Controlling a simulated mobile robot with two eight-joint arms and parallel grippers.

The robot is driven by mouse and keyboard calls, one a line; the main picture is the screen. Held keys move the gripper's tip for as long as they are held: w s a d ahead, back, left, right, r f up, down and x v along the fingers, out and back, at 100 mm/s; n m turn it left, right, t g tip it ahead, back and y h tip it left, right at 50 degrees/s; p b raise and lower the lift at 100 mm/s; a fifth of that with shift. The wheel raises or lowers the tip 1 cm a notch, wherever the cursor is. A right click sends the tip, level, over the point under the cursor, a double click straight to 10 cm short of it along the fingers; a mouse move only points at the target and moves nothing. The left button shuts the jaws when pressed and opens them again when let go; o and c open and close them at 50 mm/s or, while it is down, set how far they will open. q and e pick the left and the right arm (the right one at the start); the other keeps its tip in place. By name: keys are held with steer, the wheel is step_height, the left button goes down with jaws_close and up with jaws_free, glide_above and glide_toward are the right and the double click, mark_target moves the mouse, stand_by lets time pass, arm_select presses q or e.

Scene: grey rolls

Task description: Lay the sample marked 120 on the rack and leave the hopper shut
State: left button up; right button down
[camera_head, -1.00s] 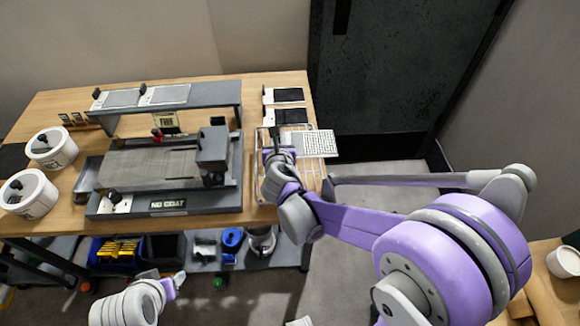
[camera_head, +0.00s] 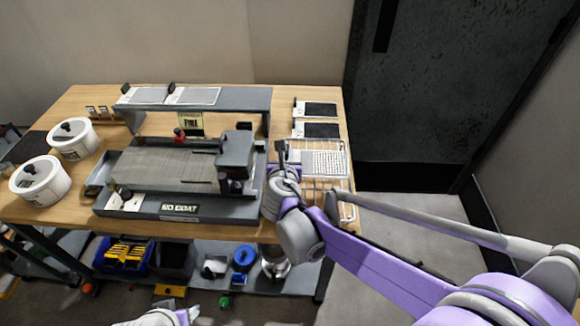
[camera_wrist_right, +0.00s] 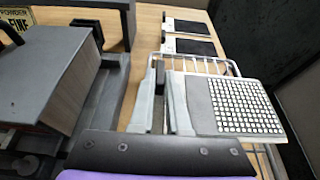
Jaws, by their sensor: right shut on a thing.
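A flat sample plate (camera_head: 323,163) with a grey strip and a white dotted face is in my right gripper (camera_head: 283,158). In the right wrist view, the gripper (camera_wrist_right: 166,92) is shut at the plate's left edge, and the plate (camera_wrist_right: 245,108) is above the wire rack (camera_wrist_right: 202,64). I cannot tell whether the plate touches the wires. No number is readable on it. The white rack (camera_head: 349,207) is at the bench's right end. The grey hopper box (camera_head: 236,150) sits on the coating machine; its lid state is unclear. My left gripper (camera_head: 186,317) is partly cut off at the bottom edge.
Two plates (camera_head: 320,109) (camera_head: 320,130) with dark faces lie behind the rack. White tubs (camera_head: 40,181) (camera_head: 73,139) stand at the left. The machine base (camera_head: 215,211) is close to my right gripper.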

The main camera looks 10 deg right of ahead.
steer(key=shift+f+b, duration=0.3)
steer(key=shift+f, duration=1.7)
steer(key=shift+f, duration=0.15)
steer(key=c, duration=0.9)
jaws_free()
steer(key=shift+r, duration=0.3)
steer(key=p+v, duration=0.1)
steer(key=v, duration=1.1)
steer(key=shift+f, duration=0.2)
